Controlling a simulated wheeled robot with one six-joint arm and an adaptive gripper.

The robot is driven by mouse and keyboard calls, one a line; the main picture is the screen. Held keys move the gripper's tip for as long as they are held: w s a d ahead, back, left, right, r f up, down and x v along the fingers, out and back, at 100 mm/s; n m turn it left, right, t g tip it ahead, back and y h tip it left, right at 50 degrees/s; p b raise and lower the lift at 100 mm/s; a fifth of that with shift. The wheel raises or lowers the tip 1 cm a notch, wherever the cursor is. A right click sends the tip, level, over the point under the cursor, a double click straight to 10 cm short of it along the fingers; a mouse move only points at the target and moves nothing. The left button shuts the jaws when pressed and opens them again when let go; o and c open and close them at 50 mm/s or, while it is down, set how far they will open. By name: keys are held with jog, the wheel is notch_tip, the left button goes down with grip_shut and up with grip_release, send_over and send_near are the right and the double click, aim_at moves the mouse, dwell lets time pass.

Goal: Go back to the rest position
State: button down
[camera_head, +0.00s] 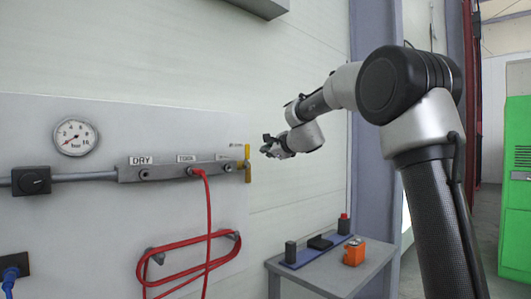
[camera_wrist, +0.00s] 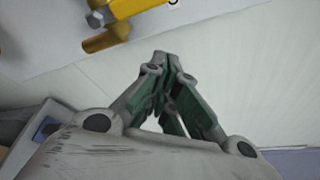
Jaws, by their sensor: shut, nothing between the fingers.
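My gripper (camera_head: 272,148) is in the air just right of the wall panel in the head view, near the yellow valve handle (camera_head: 247,163) and apart from it. In the wrist view my gripper (camera_wrist: 163,62) has its fingertips together with nothing between them. The yellow valve handle (camera_wrist: 108,38) shows at the upper left of the wrist view, beyond the fingertips. My arm reaches in from the right of the head view, with its elbow raised.
A grey manifold (camera_head: 165,172) on the panel has a red hose (camera_head: 209,225) plugged in and looped over hooks. A gauge (camera_head: 76,137) is at left. Below my gripper, a small table (camera_head: 335,273) carries dark items and an orange device (camera_head: 354,252). A green cabinet (camera_head: 516,220) stands right.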

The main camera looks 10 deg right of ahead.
jog(key=f+v, duration=0.2)
jog(key=v, duration=0.6)
jog(key=s+f+n+g+y, duration=0.1)
jog(key=s+f+n+g, duration=0.6)
jog(key=s+f+n, duration=0.65)
jog(key=s+d+f+n+g+h, duration=0.1)
jog(key=s+d+f+n, duration=0.1)
jog(key=s, duration=0.8)
jog(key=s+d+f+n+g+h, duration=0.1)
jog(key=s+d+f+n+h, duration=0.1)
jog(key=s, duration=0.8)
jog(key=s+d+f+n+g+h, duration=0.2)
jog(key=s+d+f+n, duration=0.2)
jog(key=s, duration=0.6)
jog(key=shift+s+d+f, duration=0.3)
jog(key=shift+d+f, duration=0.45)
jog(key=shift+d, duration=0.05)
jog(key=shift+n, duration=0.25)
